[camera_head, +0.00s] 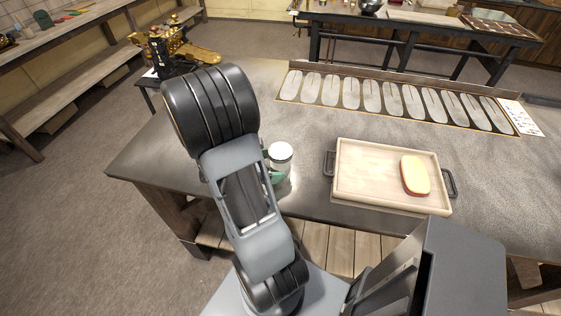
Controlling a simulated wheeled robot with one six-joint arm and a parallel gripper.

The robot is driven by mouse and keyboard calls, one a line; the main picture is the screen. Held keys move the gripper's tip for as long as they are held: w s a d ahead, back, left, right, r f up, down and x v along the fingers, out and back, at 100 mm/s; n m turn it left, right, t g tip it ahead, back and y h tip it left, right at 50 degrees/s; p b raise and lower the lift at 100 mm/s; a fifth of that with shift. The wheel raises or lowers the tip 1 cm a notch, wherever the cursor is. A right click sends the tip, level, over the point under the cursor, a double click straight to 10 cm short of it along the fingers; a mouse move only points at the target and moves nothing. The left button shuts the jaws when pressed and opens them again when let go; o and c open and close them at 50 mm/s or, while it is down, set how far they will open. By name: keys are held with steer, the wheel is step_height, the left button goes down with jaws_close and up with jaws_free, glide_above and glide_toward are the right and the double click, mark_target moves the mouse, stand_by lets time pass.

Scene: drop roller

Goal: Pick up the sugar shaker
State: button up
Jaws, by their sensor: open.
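The sugar shaker seems to be the small jar with a white-grey top (280,154), standing on the dark metal table near its front edge. My arm covers the area to its left. Two small green pieces, seemingly the fingertips of my gripper (271,166), show at the jar's left side and lower front. The rest of my gripper is hidden behind my arm. The jaws look open, and I cannot tell whether they touch the jar.
A wooden tray (375,186) with dark handles holds a yellow and red block (415,175) to the right. A long rack of grey oval plates (395,98) lies along the back. A black and gold machine (180,50) stands behind my arm. Between jar and rack the table is clear.

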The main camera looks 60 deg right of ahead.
steer(key=shift+x, duration=1.2)
steer(key=shift+r, duration=0.1)
steer(key=c, duration=1.1)
